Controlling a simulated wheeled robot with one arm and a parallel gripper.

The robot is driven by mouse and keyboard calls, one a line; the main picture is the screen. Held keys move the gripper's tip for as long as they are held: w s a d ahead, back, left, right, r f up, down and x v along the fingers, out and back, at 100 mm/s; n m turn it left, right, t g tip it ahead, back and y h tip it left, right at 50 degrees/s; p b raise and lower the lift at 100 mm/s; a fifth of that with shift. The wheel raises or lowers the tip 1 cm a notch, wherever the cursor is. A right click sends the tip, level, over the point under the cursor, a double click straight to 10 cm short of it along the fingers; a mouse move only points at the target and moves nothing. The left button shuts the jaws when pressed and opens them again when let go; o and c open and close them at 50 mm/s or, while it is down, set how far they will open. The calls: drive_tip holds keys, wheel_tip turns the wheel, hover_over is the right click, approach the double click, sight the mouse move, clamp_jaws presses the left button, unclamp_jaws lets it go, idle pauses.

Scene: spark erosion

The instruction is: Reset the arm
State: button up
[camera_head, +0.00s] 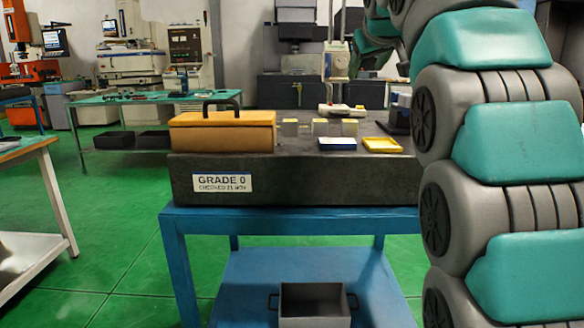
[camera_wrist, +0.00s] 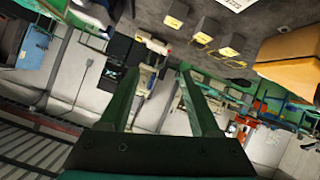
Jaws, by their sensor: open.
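My gripper (camera_wrist: 157,70) shows in the wrist view with its two green fingers spread apart. The gap between them is empty. Machines and the far room show beyond the fingers, and the view is rolled over. In the head view my arm of grey and teal links fills the right side and bends over at the top. My gripper cannot be made out clearly there.
A dark granite block (camera_head: 300,182) rests on a blue stand (camera_head: 300,220). On it are an orange case (camera_head: 222,133), small blocks (camera_head: 320,127), a blue-edged tray (camera_head: 337,144) and a yellow tray (camera_head: 382,145). A grey bin (camera_head: 313,302) sits below. Green floor is open at left.

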drive_tip(key=s+f+g, duration=0.1)
drive_tip(key=s+f, duration=0.1)
drive_tip(key=f, duration=0.2)
drive_tip(key=s+f+m+g, duration=0.1)
drive_tip(key=s+f, duration=0.1)
drive_tip(key=f, duration=0.3)
drive_tip(key=s+d+f+g, duration=0.1)
drive_tip(key=s+f+g, duration=0.1)
drive_tip(key=f, duration=0.3)
drive_tip(key=shift+s+f, duration=0.2)
drive_tip(key=shift+s, duration=0.3)
drive_tip(key=s+f+m+g, duration=0.1)
drive_tip(key=s+f+g, duration=0.4)
drive_tip(key=s+f, duration=1.2)
drive_tip(key=s+a+f+m+g, duration=0.1)
drive_tip(key=s+f+g, duration=0.4)
drive_tip(key=s+f, duration=1.2)
drive_tip(key=s, duration=0.5)
drive_tip(key=shift+a+f+y, duration=0.2)
drive_tip(key=shift+y, duration=0.1)
drive_tip(key=shift+c, duration=0.3)
